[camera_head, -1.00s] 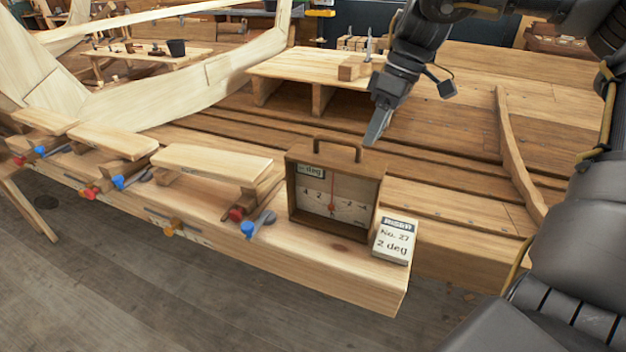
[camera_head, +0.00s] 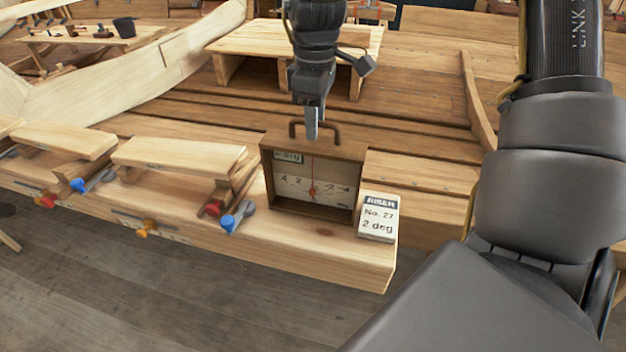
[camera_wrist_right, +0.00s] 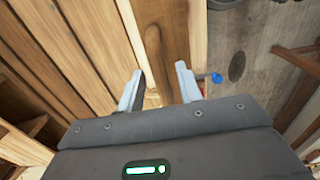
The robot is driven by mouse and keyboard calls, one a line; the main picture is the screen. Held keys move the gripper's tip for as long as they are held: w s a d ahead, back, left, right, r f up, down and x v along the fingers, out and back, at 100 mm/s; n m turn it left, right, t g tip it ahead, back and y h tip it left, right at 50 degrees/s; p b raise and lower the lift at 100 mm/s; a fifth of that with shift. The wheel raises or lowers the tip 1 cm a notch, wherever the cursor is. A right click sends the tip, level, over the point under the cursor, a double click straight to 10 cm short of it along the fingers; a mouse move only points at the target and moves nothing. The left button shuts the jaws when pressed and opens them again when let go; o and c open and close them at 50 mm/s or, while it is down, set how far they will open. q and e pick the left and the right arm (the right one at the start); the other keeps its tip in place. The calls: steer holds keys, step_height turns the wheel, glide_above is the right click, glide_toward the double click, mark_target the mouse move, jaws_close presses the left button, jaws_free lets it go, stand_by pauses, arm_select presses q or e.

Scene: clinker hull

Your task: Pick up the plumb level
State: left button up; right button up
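The plumb level (camera_head: 313,183) is a brown wooden box with a pale dial, a red pointer and an arched handle on top (camera_head: 337,133). It stands upright on the pale plank. My right gripper (camera_head: 312,132) points down from above at the handle, its fingertips overlapping the handle in the head view. In the right wrist view the two fingers (camera_wrist_right: 160,85) are spread apart, with brown wood that looks like the level's handle (camera_wrist_right: 153,45) running between them. Whether the fingers touch it I cannot tell. My left gripper is not in view.
A card block reading "No. 27, 2 deg" (camera_head: 379,218) stands just right of the level. Clamps with red and blue ends (camera_head: 236,218) and pale wooden blocks (camera_head: 180,158) lie to the left. A low wooden bench (camera_head: 235,45) stands behind.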

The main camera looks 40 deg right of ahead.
mark_target(318, 141)
steer(key=shift+f, duration=0.1)
steer(key=shift+s+f+p, duration=0.2)
steer(key=shift+f+p, duration=0.1)
steer(key=shift+p, duration=0.15)
step_height(318, 141, down, 4)
steer(key=shift+s+r+p, duration=0.15)
steer(key=shift+p, duration=0.75)
steer(key=shift+d+f, duration=0.15)
steer(key=shift+f, duration=0.35)
steer(key=shift+r, duration=0.1)
jaws_close()
